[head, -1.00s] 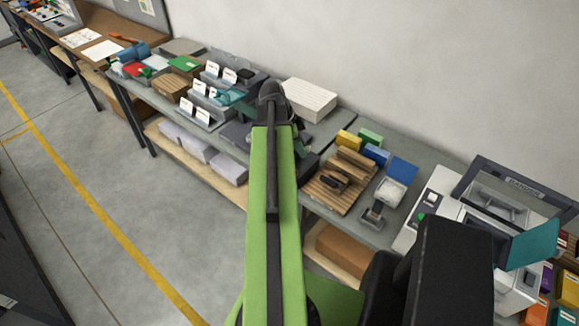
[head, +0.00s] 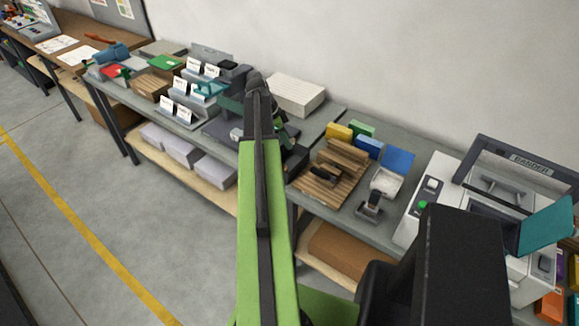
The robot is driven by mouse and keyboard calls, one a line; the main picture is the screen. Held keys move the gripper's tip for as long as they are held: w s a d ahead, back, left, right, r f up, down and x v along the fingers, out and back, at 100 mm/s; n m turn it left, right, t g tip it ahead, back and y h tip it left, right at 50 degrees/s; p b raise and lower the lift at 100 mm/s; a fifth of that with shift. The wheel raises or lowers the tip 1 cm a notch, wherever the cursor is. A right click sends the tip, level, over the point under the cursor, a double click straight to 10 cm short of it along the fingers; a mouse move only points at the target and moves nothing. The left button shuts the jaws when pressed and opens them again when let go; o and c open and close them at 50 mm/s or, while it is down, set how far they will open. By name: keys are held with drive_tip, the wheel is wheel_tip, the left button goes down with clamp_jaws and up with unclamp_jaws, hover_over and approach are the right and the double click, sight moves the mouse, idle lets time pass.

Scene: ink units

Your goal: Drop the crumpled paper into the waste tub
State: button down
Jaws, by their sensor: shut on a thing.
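My green and dark arm reaches up the middle of the head view over the bench. Its dark far end covers part of the bench top, and I cannot make out my gripper's fingers behind it. I cannot make out the crumpled paper. I cannot pick out a waste tub either.
A grey bench (head: 350,217) runs along the wall. It carries a white stack (head: 297,94), a slatted wooden board (head: 325,187), a small tray of pale material (head: 386,183), and a bander machine (head: 440,190) at right. White card holders (head: 180,105) stand left. The floor (head: 150,235) at left is clear.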

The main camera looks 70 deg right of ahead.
wheel_tip(320, 180, down, 4)
drive_tip(key=b, duration=0.3)
drive_tip(key=shift+f, duration=0.2)
drive_tip(key=shift+r, duration=0.1)
drive_tip(key=c, duration=1.1)
unclamp_jaws()
drive_tip(key=shift+o, duration=0.2)
drive_tip(key=shift+r, duration=0.1)
drive_tip(key=p+v, duration=1.6)
drive_tip(key=v, duration=0.1)
drive_tip(key=shift+r, duration=0.15)
